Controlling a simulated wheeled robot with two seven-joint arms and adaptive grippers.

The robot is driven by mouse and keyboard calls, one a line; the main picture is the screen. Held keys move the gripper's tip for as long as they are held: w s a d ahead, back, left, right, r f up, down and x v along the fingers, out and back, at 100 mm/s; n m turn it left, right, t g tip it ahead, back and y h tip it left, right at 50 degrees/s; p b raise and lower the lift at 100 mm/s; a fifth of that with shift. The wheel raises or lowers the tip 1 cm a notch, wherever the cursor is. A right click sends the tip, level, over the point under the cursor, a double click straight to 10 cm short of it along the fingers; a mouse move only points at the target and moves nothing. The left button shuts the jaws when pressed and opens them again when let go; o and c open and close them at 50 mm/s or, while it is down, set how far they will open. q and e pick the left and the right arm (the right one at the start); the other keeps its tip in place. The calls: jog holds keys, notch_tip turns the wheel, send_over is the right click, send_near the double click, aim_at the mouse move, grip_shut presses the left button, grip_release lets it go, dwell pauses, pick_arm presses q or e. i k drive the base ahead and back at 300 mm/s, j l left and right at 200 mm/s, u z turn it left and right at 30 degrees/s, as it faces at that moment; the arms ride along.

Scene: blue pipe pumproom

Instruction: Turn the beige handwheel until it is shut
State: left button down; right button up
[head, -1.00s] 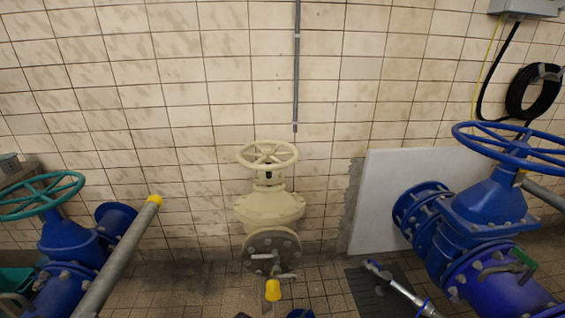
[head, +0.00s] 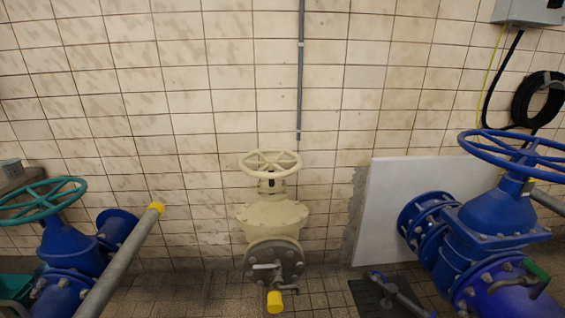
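The beige handwheel (head: 270,163) sits level on top of the beige valve body (head: 272,216), near the middle of the head view in front of the tiled wall. It is a spoked ring, and nothing touches it. A grey round flange (head: 275,262) with bolts faces forward below the body. Neither of my grippers can be made out in the head view.
A blue valve with a teal handwheel (head: 42,201) stands at the left, and a grey pipe with a yellow cap (head: 155,209) slants beside it. A large blue valve (head: 490,222) with a blue handwheel (head: 515,152) stands at the right. A white panel (head: 388,212) leans on the wall.

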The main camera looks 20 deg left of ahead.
aim_at(271, 162)
jog(key=i+u, duration=0.3)
jog(key=u, duration=0.15)
jog(key=i+u, duration=0.35)
jog(key=u, duration=0.15)
